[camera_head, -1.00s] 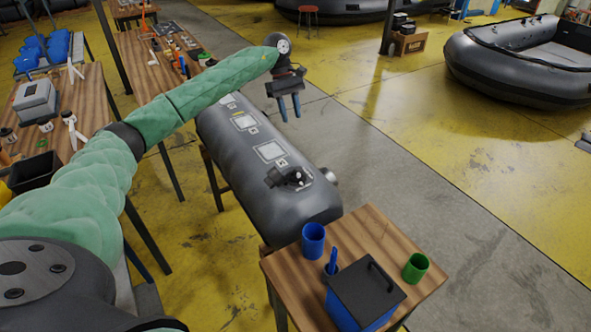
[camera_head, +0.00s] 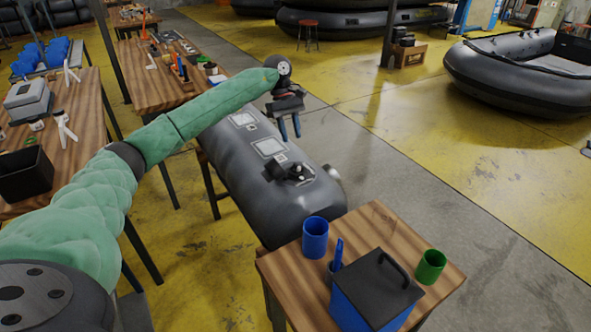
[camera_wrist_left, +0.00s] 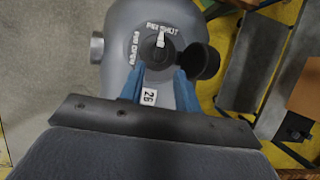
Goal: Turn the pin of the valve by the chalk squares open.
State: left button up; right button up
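The valve (camera_head: 297,172) sits on top of the near end of a grey inflatable tube (camera_head: 245,185). In the left wrist view the valve (camera_wrist_left: 152,53) has a pale pin (camera_wrist_left: 162,40) pointing up at the "PIN SHUT" lettering; "PIN OPEN" is written to its left. A black cap (camera_wrist_left: 203,61) lies open beside it. Chalk squares (camera_head: 269,148) with small tags lie along the tube behind the valve. My left gripper (camera_head: 290,131) is above the tube, blue fingers apart and pointing down. In the wrist view its fingertips (camera_wrist_left: 159,72) flank the valve's lower part; contact cannot be told.
A small wooden table (camera_head: 290,272) stands at the tube's near end, with a blue cup (camera_head: 315,238), a blue box with dark lid (camera_head: 376,288) and a green cup (camera_head: 431,266). Workbenches (camera_head: 85,110) stand at left.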

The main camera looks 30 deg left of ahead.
aim_at(296, 165)
notch_tip(296, 165, up, 7)
jog(key=s+b, duration=0.1)
jog(key=s, duration=0.1)
pick_arm(q)
jog(key=x, duration=0.5)
jog(key=shift+w+a+f, duration=0.15)
jog(key=shift+w+a, duration=0.05)
jog(key=shift+a, duration=0.15)
jog(key=p+x, duration=0.2)
jog(key=x, duration=0.3)
jog(key=shift+f, duration=0.15)
pick_arm(e)
notch_tip(296, 165, down, 8)
jog(key=w, duration=0.1)
jog(key=shift+w+d+r, duration=0.15)
jog(key=shift+d+r, duration=0.1)
jog(key=shift+d, duration=0.15)
pick_arm(q)
grip_shut()
